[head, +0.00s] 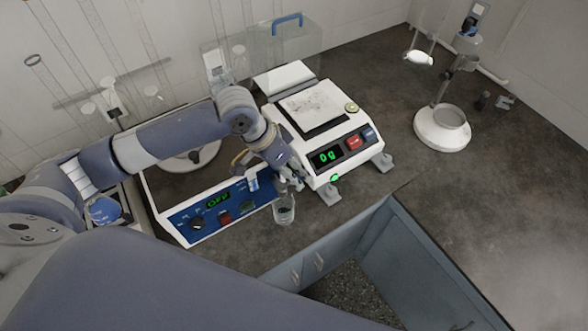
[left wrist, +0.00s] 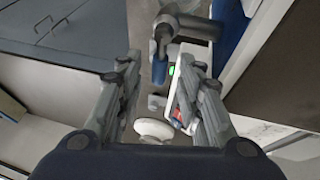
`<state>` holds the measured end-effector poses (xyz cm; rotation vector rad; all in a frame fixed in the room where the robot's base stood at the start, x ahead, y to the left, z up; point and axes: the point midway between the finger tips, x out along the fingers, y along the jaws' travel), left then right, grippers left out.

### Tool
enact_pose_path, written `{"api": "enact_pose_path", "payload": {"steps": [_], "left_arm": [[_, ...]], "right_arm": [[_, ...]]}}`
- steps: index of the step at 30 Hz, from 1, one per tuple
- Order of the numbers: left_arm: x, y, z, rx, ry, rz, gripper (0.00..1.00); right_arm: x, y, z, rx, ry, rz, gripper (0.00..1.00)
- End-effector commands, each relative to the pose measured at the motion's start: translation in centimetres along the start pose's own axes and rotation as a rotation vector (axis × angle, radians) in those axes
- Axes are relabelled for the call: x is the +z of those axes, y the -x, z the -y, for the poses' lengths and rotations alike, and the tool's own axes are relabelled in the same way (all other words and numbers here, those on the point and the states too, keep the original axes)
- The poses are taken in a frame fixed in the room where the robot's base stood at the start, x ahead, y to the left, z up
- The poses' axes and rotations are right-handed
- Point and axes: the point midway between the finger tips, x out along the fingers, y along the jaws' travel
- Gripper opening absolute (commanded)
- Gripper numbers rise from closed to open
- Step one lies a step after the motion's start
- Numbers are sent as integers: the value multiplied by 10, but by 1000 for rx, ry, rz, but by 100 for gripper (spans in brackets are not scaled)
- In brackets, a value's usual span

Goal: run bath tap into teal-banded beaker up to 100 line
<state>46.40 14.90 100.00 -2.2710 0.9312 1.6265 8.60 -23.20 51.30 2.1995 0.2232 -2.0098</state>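The bath is the white unit with a blue front panel (head: 183,222) and a green "OFF" readout, left of the balance. A grey, tap-like part (left wrist: 182,32) with a dark blue-grey end lies just beyond the fingertips. Whether the fingers touch it cannot be told. My right gripper is out of view.
A white balance (head: 310,140) reading "0 g" stands close right of the gripper. A clear cover with a blue handle (head: 287,20) is behind it. A stand with a round white base (head: 442,128) is farther right. The dark bench (head: 500,200) is mostly bare there.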

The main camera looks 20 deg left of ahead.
Motion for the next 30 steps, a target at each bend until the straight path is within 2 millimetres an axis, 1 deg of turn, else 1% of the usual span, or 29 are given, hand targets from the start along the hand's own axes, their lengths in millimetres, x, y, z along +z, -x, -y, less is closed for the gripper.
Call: {"api": "enact_pose_path", "payload": {"steps": [2, 5, 8, 15, 19, 24, 30], "left_arm": [[0, 2, 0, 0, 0, 0, 34], [0, 12, 1, -1, 0, -1, 34], [0, 29, 1, -3, -1, -1, 34], [0, 81, 1, -4, -1, -2, 34], [0, 103, 1, -3, 0, -2, 34], [0, 118, 0, -1, 0, -1, 34], [0, 120, 0, 0, 0, -1, 34]], "right_arm": [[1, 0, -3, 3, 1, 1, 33], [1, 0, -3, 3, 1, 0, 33], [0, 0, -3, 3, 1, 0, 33], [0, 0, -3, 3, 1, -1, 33], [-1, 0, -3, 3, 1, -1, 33], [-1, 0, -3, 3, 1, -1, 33], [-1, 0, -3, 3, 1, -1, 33]]}}
